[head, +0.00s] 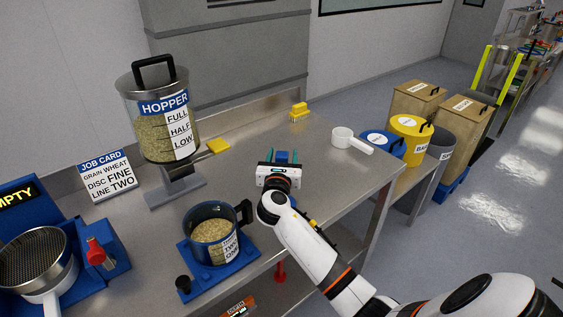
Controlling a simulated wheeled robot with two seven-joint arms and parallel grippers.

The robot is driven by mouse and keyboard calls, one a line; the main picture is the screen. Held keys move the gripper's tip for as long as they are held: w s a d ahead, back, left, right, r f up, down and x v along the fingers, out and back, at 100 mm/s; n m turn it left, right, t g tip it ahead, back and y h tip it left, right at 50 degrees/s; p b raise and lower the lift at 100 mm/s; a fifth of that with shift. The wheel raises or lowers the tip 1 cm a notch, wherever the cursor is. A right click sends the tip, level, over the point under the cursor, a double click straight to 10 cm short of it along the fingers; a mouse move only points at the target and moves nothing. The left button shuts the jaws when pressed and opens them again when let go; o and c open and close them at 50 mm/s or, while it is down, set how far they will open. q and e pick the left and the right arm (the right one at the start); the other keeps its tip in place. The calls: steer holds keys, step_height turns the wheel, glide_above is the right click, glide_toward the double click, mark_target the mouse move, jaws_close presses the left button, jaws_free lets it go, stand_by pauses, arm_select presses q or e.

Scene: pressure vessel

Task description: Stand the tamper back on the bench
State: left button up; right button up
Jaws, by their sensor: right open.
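My right gripper (283,157) is open over the middle of the steel bench (240,172), with its two teal fingertips apart and pointing away from me. A small blue piece (282,156) shows between the fingertips. The gripper body hides most of it, so I cannot tell whether it is the tamper or whether the fingers touch it. No other thing in view is clearly a tamper. My left gripper is out of view.
A blue jug of grain (208,228) on a blue mat stands left of my right arm. The hopper (160,118) is behind it. The bench's front edge runs under my arm.

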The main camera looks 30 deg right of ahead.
steer(key=b+v, duration=0.1)
steer(key=v, duration=1.1)
steer(key=shift+b, duration=0.4)
